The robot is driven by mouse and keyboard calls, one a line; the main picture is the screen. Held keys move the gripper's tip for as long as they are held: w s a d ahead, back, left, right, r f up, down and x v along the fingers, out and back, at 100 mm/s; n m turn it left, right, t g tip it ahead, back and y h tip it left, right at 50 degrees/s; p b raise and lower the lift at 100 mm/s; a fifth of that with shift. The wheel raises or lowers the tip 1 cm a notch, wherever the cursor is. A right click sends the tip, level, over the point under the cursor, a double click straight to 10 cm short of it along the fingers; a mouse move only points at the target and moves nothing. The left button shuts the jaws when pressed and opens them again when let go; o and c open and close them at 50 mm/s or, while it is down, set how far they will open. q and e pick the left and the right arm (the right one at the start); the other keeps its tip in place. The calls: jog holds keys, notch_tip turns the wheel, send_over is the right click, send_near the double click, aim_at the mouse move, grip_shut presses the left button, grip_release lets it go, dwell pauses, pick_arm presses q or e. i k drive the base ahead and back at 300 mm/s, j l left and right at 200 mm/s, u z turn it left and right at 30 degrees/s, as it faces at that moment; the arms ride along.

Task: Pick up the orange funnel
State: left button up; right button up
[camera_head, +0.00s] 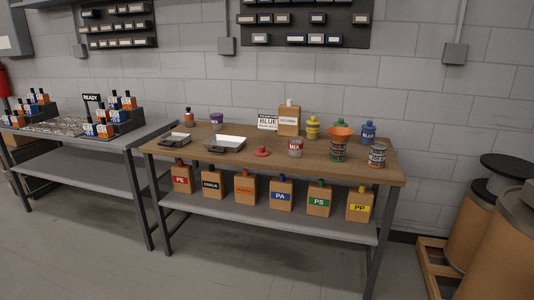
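The orange funnel (340,132) sits at the right part of the wooden workbench (240,163). Its wide mouth faces up, and it rests on or in a dark patterned can (338,151). The funnel's lower part is hard to make out at this size. A green-topped container stands close behind it, partly hidden. Neither of my grippers shows in the head view.
A blue container (368,134) and another patterned can (377,155) stand right of the funnel; a yellow container (312,128) stands left. Boxes line the lower shelf (230,205). Drums (500,245) stand on the floor at right. The floor in front is clear.

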aim_at(339, 141)
jog(key=i+z, duration=0.1)
jog(key=i, duration=0.4)
jog(key=i+j+z, duration=0.1)
jog(key=i, duration=0.45)
jog(key=i+j+z, duration=0.1)
jog(key=i, duration=0.4)
